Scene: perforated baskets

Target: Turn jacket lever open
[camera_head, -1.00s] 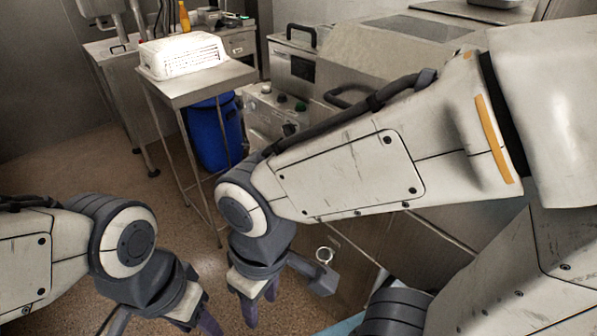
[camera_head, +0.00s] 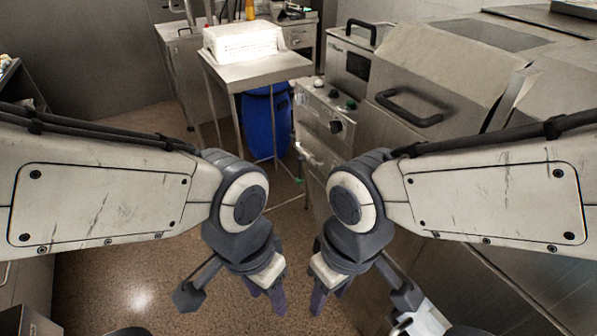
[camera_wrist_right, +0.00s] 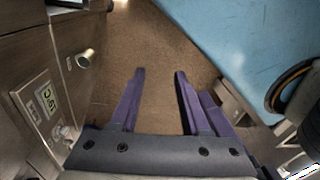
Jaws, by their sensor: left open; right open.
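My left gripper (camera_head: 267,300) hangs open and empty, pointing down over the floor near the bottom middle of the head view. My right gripper (camera_head: 330,298) hangs beside it, also pointing down and empty. In the right wrist view the purple fingers of the right gripper (camera_wrist_right: 159,74) are apart with only floor between them. A pale metal handle (camera_head: 308,155) is on the machine front below the knobs, beyond both grippers. A round silver knob (camera_wrist_right: 85,58) shows on a metal front in the right wrist view. I cannot tell which part is the jacket lever.
The steel machine (camera_head: 440,75) with black handles and a control panel (camera_head: 325,108) stands at the right. A white perforated basket (camera_head: 243,42) sits on a small steel table (camera_head: 258,72), with a blue barrel (camera_head: 265,125) below.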

